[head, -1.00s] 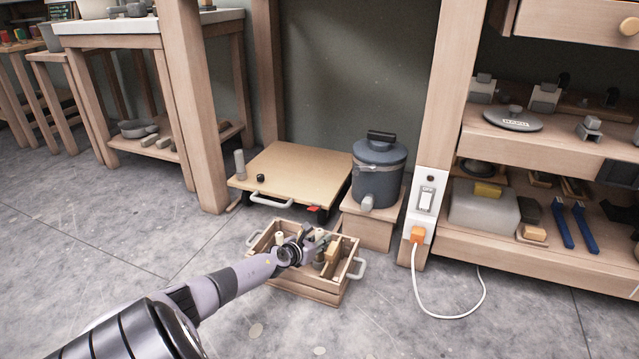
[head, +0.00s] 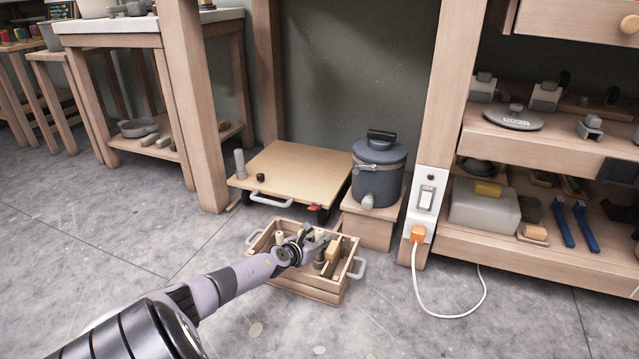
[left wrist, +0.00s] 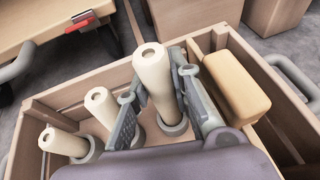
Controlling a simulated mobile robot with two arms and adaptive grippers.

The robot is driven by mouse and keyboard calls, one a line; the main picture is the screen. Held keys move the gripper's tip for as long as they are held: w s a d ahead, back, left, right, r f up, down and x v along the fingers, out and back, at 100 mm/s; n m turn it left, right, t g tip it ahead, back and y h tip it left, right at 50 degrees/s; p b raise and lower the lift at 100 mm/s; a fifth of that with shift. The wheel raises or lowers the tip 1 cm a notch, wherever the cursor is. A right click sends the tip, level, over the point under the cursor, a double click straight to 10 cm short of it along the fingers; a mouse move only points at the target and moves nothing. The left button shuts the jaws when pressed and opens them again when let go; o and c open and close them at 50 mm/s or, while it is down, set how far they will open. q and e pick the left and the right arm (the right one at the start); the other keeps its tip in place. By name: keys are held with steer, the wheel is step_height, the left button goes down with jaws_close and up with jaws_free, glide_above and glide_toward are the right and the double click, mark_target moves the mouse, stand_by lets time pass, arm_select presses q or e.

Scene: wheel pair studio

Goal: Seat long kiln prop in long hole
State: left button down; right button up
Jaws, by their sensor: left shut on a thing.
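The long kiln prop (left wrist: 152,72) is a cream tube with a hole in its top, the tallest of three in the left wrist view. My left gripper (left wrist: 160,82) is shut on it, with a grey finger on each side. The prop's lower end is at a grey ring (left wrist: 174,126) in the wooden crate; how deep it sits I cannot tell. Two shorter cream props (left wrist: 101,103) and (left wrist: 62,141) stand in grey rings to its left. In the head view my left gripper (head: 306,238) is over the crate (head: 305,291) and hides much of its inside. My right gripper is not in view.
A tan block (left wrist: 236,86) lies in the crate right of the gripper. Behind the crate are a low wooden platform (head: 300,172) with a red tab and a blue-grey lidded pot (head: 379,178) on a wooden block. The floor in front is clear.

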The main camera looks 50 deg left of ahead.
arm_select(q)
steer(key=shift+f+b, duration=0.3)
steer(key=shift+f, duration=0.1)
steer(key=shift+r, duration=0.15)
steer(key=c, duration=1.4)
jaws_free()
steer(key=shift+o, duration=0.2)
steer(key=p+v, duration=0.2)
steer(key=v, duration=0.1)
steer(key=shift+s, duration=0.1)
